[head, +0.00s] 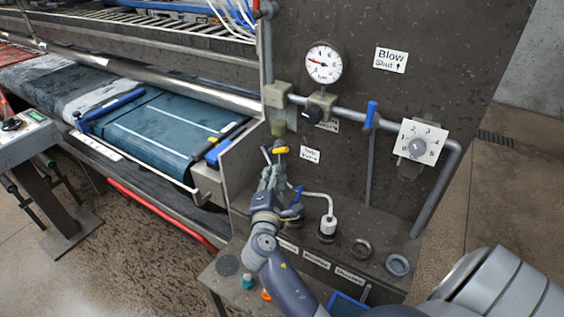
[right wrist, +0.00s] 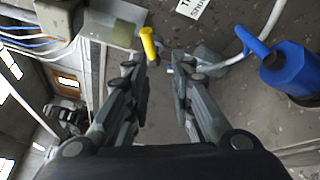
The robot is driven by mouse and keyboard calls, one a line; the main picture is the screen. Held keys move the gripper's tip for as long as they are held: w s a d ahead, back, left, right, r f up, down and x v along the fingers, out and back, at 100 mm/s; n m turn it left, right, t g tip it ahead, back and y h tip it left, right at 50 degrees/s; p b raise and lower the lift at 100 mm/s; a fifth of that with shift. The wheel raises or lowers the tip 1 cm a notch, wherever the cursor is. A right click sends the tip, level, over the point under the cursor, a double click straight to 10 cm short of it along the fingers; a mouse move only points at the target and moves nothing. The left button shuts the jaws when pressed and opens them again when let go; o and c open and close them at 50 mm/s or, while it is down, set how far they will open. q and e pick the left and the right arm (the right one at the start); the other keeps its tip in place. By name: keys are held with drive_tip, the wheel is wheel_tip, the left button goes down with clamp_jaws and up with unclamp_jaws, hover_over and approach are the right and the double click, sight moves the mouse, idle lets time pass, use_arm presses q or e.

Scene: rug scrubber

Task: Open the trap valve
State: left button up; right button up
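The trap valve shows as a small yellow handle (head: 282,150) on the dark panel, left of a white label (head: 310,155) that seems to read "Trap Valve". It sits below an olive-green bowl (head: 279,128). My right gripper (head: 270,168) is just below the yellow handle. In the right wrist view my right gripper (right wrist: 160,68) has its fingers apart with nothing between them. The yellow handle (right wrist: 148,43) is just beyond the left fingertip there. Whether they touch, I cannot tell. My left gripper is out of view.
A bent white pipe (head: 318,194) and a blue handle (head: 297,193) are close right of my right gripper. A pressure gauge (head: 323,63), a blue lever (head: 371,114) and a numbered dial (head: 417,146) are higher on the panel. A conveyor (head: 165,128) lies left.

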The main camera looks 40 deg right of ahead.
sight(282, 152)
drive_tip(key=shift+n+h, duration=0.3)
drive_tip(key=shift+h, duration=0.2)
drive_tip(key=x, duration=0.3)
drive_tip(key=r+p+x, duration=0.1)
drive_tip(key=x, duration=0.5)
drive_tip(key=shift+s+d+r+p, duration=0.2)
drive_tip(key=shift+d+r+p, duration=0.1)
drive_tip(key=shift+r+p, duration=0.1)
drive_tip(key=shift+x, duration=0.75)
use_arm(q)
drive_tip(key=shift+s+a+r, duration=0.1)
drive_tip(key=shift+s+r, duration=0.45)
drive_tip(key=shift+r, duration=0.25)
use_arm(e)
drive_tip(key=shift+f, duration=0.1)
drive_tip(key=shift+c, duration=0.2)
drive_tip(key=shift+a, duration=0.1)
clamp_jaws()
